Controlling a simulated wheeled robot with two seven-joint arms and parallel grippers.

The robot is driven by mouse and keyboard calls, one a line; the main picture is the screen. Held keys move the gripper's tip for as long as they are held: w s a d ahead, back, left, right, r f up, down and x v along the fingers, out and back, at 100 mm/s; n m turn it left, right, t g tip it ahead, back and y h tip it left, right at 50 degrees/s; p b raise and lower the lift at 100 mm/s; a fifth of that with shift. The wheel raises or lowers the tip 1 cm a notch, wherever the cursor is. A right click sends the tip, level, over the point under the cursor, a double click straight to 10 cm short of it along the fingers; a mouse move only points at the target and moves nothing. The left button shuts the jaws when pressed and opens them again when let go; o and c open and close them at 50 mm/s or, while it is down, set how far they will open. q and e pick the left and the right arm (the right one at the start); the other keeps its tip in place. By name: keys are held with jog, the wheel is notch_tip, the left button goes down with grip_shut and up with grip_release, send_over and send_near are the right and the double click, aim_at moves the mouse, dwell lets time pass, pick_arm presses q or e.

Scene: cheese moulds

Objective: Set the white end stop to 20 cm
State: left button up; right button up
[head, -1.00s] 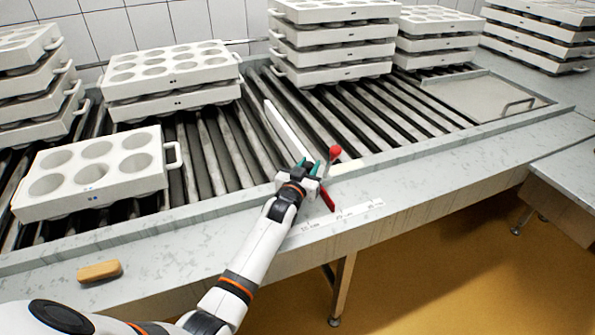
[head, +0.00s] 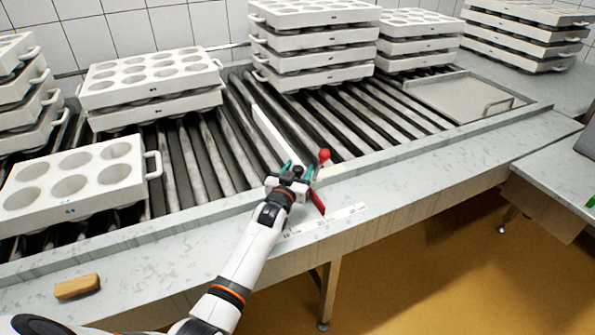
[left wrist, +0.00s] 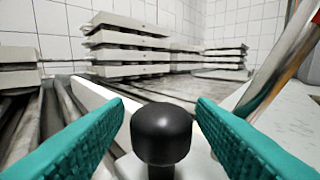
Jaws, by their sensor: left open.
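The white end stop (head: 268,135) is a long white bar lying across the roller conveyor, its near end by the front rail. Its white side also shows in the left wrist view (left wrist: 88,93). My left gripper (head: 297,171) is at that near end, its teal fingers open. In the left wrist view a black knob (left wrist: 161,130) stands between the open fingers (left wrist: 160,118), with a gap on both sides. A red pointer (head: 317,202) sticks out beside the gripper over a white scale strip (head: 328,219); its numbers are too small to read. My right gripper is out of view.
A red ball-topped lever (head: 324,156) stands just right of the gripper. White moulds (head: 75,182) sit on the rollers at left, with stacks (head: 315,45) behind. A wooden block (head: 77,287) lies on the front ledge. The rollers right of the stop are partly clear.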

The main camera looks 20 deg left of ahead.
pick_arm(q)
jog(key=shift+s, duration=0.15)
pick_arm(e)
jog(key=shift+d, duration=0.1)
pick_arm(q)
jog(key=shift+s, duration=0.3)
jog(key=s, duration=0.7)
jog(key=s+d+p, duration=0.1)
jog(key=s, duration=0.3)
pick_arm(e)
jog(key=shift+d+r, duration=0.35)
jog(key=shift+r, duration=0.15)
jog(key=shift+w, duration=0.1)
